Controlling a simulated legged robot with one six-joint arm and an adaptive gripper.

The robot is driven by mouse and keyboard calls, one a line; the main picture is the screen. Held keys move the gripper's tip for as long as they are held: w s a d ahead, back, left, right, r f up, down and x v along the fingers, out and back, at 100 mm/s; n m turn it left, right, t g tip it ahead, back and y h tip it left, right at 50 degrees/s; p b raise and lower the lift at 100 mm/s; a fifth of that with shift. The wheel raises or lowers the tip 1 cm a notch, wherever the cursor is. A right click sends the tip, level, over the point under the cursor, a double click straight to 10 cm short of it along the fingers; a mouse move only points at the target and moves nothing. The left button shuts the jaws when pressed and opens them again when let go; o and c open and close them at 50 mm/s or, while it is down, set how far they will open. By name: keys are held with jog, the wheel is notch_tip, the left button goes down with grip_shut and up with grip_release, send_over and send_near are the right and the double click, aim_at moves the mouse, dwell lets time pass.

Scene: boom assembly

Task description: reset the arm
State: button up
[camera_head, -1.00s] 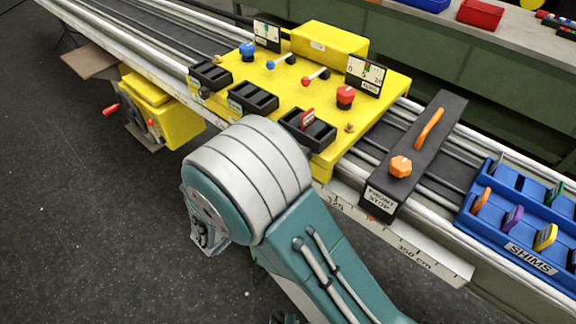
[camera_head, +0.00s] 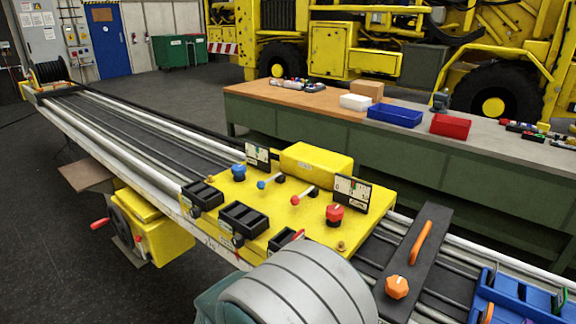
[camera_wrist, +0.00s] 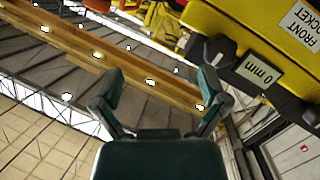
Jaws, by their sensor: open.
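My arm's grey and teal link (camera_head: 300,290) rises at the bottom of the head view, in front of the rail. My gripper (camera_wrist: 158,88) shows in the wrist view with its two dark green fingers spread apart and nothing between them. Behind the fingers are roof beams and lights. The gripper itself is not visible in the head view. A yellow block with a "FRONT POCKET" label (camera_wrist: 280,35) and a "0 mm" tag (camera_wrist: 259,72) is at the upper right of the wrist view, beside the right finger.
The yellow control panel (camera_head: 285,215) sits on the long rail (camera_head: 150,135), with black pockets along its near edge. A dark plate with an orange handle (camera_head: 415,260) and a blue shim tray (camera_head: 520,305) are to its right. A green workbench (camera_head: 400,160) stands behind.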

jog(key=s+d+r+g+y, duration=0.2)
jog(key=s+d+r+g, duration=0.15)
jog(key=d, duration=0.25)
jog(key=s+d+r+g+y, duration=0.1)
jog(key=s+d+r+g, duration=0.1)
jog(key=s+d+g, duration=0.3)
jog(key=s+d+r+n+t+y, duration=0.4)
jog(key=s+r+y, duration=0.3)
jog(key=y, duration=0.2)
jog(key=shift+s+r+n+y, duration=0.2)
jog(key=shift+r+n+y, duration=0.05)
jog(key=shift+n+y, duration=0.15)
jog(key=shift+w+t, duration=0.1)
jog(key=shift+t, duration=0.15)
dwell(0.9)
